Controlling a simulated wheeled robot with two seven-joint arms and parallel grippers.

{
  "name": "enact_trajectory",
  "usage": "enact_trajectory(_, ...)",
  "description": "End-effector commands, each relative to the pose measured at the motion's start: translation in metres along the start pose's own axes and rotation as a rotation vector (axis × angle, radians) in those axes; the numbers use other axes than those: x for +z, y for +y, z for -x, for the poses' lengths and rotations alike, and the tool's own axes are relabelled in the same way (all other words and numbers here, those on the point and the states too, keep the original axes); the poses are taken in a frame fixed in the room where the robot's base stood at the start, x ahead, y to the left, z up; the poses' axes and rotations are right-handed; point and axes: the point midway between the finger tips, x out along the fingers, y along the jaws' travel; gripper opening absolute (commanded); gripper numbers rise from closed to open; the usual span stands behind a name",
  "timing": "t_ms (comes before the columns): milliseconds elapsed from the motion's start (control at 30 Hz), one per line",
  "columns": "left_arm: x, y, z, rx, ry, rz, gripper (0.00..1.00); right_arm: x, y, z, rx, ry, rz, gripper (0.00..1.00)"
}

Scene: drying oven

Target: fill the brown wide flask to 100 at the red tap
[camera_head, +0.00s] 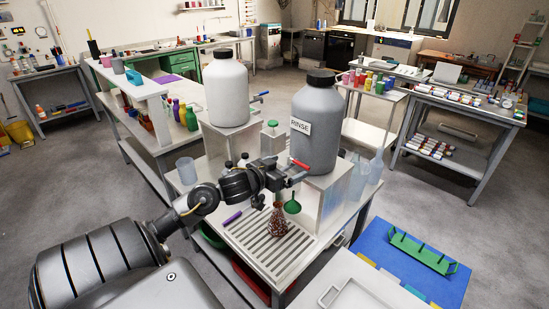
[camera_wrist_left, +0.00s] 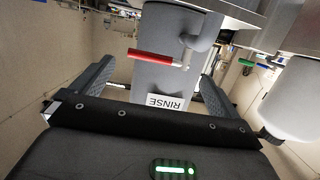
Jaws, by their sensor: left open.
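The brown flask (camera_head: 278,222) stands upright on the slatted drain tray (camera_head: 248,238), below the grey RINSE container (camera_head: 318,115). The red tap (camera_head: 299,166) sticks out from the lower part of that container. My left gripper (camera_head: 288,178) is at the tap, above the flask, and holds nothing. In the left wrist view, which is upside down, the open fingers (camera_wrist_left: 158,74) spread on both sides of the red tap handle (camera_wrist_left: 150,55), which lies ahead between them. The fill level and markings of the flask are too small to read. My right gripper is not in view.
A green funnel (camera_head: 292,206) is close right of the flask. A purple pen (camera_head: 232,217) lies by the tray's left edge. Clear vessels (camera_head: 360,180) stand to the right.

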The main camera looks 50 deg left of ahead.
Motion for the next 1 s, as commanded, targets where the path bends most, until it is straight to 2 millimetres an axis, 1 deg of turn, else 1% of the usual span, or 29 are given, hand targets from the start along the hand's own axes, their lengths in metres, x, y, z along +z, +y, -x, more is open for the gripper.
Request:
enact_trajectory(33,0.003,0.0,0.011,0.001,-0.002,-0.005,1.0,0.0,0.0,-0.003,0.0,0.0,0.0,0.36)
enact_trajectory(200,0.002,0.001,0.04,0.001,-0.003,-0.002,1.0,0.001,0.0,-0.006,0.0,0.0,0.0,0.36)
enact_trajectory(300,0.001,0.001,0.053,0.0,-0.001,-0.001,1.0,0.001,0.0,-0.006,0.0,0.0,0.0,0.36)
enact_trajectory(400,0.001,0.001,0.062,0.0,-0.001,-0.001,1.0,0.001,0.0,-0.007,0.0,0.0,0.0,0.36)
enact_trajectory(567,0.0,0.0,0.068,0.0,0.0,-0.001,1.0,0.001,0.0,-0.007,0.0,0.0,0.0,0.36)
enact_trajectory(900,0.0,0.0,0.068,0.0,0.0,0.0,1.0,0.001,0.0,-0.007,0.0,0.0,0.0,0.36)
enact_trajectory(967,0.003,0.001,0.069,-0.004,-0.006,0.0,1.0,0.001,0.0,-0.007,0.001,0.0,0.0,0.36)
enact_trajectory(1000,0.01,0.002,0.07,-0.012,-0.018,0.0,1.0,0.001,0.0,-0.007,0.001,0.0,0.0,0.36)
